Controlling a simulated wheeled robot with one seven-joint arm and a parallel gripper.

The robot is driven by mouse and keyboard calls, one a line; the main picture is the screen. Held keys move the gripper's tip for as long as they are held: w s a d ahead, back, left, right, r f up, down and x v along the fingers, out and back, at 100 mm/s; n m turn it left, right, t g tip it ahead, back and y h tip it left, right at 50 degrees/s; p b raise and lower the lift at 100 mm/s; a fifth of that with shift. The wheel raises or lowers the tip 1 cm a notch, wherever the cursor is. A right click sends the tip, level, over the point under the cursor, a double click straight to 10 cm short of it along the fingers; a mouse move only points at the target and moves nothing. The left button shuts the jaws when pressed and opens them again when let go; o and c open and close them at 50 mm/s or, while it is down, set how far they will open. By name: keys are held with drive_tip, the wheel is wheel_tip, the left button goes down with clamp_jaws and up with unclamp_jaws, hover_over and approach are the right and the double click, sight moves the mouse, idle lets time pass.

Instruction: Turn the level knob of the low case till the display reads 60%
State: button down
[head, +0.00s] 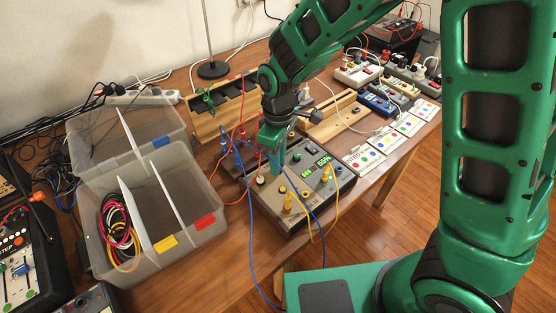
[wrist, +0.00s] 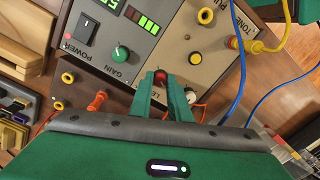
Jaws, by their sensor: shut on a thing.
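The low case (head: 270,200) is a grey and beige box on the table, with a dark front edge. Its panel has small green displays; the right-hand one (head: 324,160) seems to read about 50%, though the digits are tiny. In the wrist view a display (wrist: 108,10) is cut off by the top edge. My gripper (head: 272,168) is over the far left part of the panel. In the wrist view my gripper (wrist: 160,84) is shut on a small red knob (wrist: 160,77), with a partly hidden label starting "LE" beside it. A green gain knob (wrist: 120,54) is nearby.
Blue, red and yellow cables (wrist: 242,60) run from sockets close beside my fingers. A white knob (wrist: 190,95) sits right of them. A clear divided bin (head: 180,250) stands to the left, and wooden racks (head: 220,110) stand behind.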

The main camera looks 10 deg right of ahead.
drive_tip(key=shift+w+d+m, duration=0.1)
drive_tip(key=shift+w+m, duration=0.1)
drive_tip(key=shift+m, duration=0.5)
drive_tip(key=c, duration=1.7)
unclamp_jaws()
drive_tip(key=shift+o, duration=0.2)
wheel_tip(320, 180, up, 11)
drive_tip(key=shift+w, duration=0.2)
drive_tip(key=shift+d+f, duration=0.1)
